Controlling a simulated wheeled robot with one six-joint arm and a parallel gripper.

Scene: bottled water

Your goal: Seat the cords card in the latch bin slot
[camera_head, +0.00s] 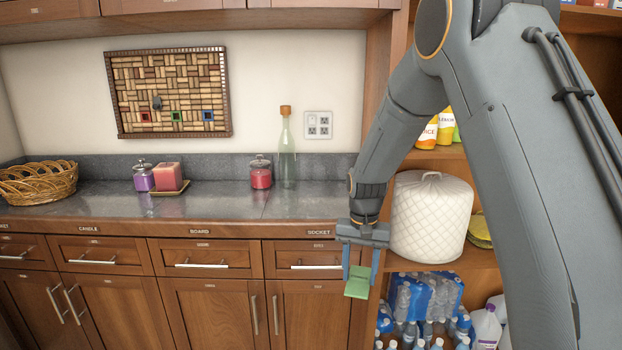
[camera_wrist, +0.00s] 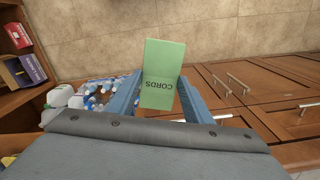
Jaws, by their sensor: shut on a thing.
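The cords card (camera_head: 357,284) is a flat light-green piece held between the blue fingers of my gripper (camera_head: 361,268). In the wrist view the card (camera_wrist: 164,62) shows the word CORDS upside down, between the two fingers (camera_wrist: 160,95). My gripper is shut on it, pointing down in front of the right end of the counter cabinets, apart from them. No slot readable as the latch bin shows; the small drawer-front tags are too small to read. A cork board (camera_head: 170,90) on the wall carries small red, green and blue square frames and a dark fitting.
The counter (camera_head: 225,203) holds a wicker basket (camera_head: 38,183), candles (camera_head: 168,178), a red jar (camera_head: 261,174) and a green bottle (camera_head: 287,155). A white quilted cover (camera_head: 431,218) stands on the shelf right of my gripper, above bottled water packs (camera_head: 428,295). Most of the countertop is clear.

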